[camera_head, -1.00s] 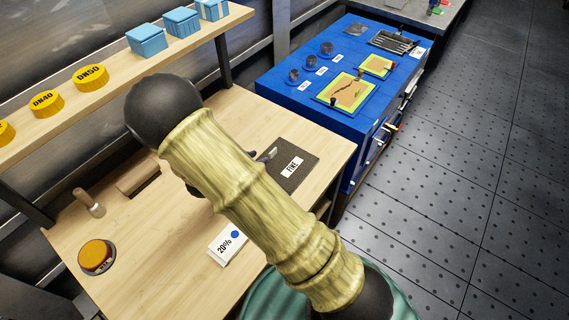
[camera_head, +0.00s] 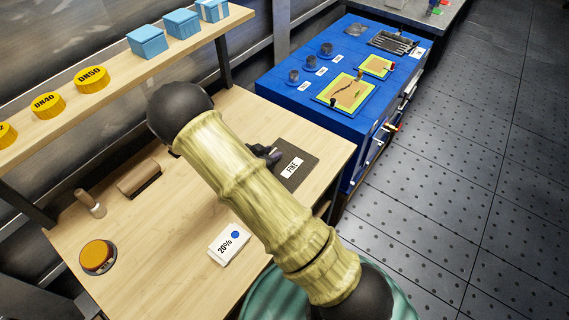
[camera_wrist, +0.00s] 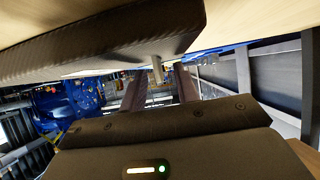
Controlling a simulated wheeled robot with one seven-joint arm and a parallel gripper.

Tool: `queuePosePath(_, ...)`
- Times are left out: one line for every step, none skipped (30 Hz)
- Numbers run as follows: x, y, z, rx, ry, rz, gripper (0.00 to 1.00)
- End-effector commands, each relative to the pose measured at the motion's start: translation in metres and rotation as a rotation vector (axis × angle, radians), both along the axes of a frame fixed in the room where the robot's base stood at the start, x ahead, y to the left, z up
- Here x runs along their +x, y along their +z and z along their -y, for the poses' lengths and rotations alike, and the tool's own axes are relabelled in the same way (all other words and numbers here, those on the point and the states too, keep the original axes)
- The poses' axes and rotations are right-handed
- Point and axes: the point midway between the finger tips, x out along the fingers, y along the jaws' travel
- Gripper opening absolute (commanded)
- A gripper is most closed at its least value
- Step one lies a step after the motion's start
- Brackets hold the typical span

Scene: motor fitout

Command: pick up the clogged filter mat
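A dark grey-brown mat with a white label reading "FINE" (camera_head: 297,158) lies flat at the right end of the wooden workbench. It is the only filter-like mat I see; whether it is clogged I cannot tell. My gripper (camera_head: 268,155) is at its left edge, mostly hidden behind my arm. In the wrist view a dark slab (camera_wrist: 95,42), probably this mat, crosses the upper left close to the camera. The gripper fingers (camera_wrist: 160,88) are apart there, with nothing visibly clamped. A small pale peg-like thing (camera_wrist: 157,69) shows between them; I cannot tell what it is.
On the bench (camera_head: 150,255) are a "20%" card (camera_head: 229,244), an orange button (camera_head: 97,255), a wooden-handled tool (camera_head: 90,203) and a wooden block (camera_head: 139,177). A shelf (camera_head: 120,85) with yellow discs and blue boxes overhangs the back. A blue cabinet (camera_head: 290,100) stands beyond the bench.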

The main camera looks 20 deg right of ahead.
Motion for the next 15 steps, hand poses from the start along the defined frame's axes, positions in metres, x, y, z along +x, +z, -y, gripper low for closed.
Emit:
queuePosePath(0.0006,-0.0008,0.0007,0.0,0.0,0.0,0.31)
queuePosePath(0.0007,-0.0008,0.0007,0.001,0.001,0.0,0.31)
queuePosePath(0.0007,-0.0007,0.0006,0.001,0.001,0.0,0.31)
queuePosePath(0.0006,-0.0007,0.0005,0.001,0.001,0.0,0.31)
queuePosePath(0.0006,-0.0006,0.0004,0.001,0.001,0.0,0.31)
queuePosePath(0.0005,-0.0006,0.0005,0.001,0.001,0.0,0.31)
queuePosePath(0.0005,-0.0006,0.0005,0.0,0.001,0.0,0.31)
queuePosePath(0.0004,-0.0006,0.0004,0.0,0.001,0.0,0.31)
queuePosePath(0.0004,-0.0006,0.0004,0.0,0.001,0.0,0.31)
queuePosePath(0.0004,-0.0006,0.0004,0.0,0.0,0.0,0.31)
queuePosePath(0.0004,-0.0005,0.0004,0.0,0.001,0.0,0.31)
queuePosePath(0.0004,-0.0005,0.0004,0.0,0.0,0.0,0.31)
queuePosePath(0.0004,-0.0004,0.0004,0.0,0.0,0.0,0.31)
queuePosePath(0.0004,-0.0005,0.0004,0.0,0.0,0.0,0.31)
queuePosePath(0.0004,-0.0005,0.0004,0.0,0.0,0.0,0.31)
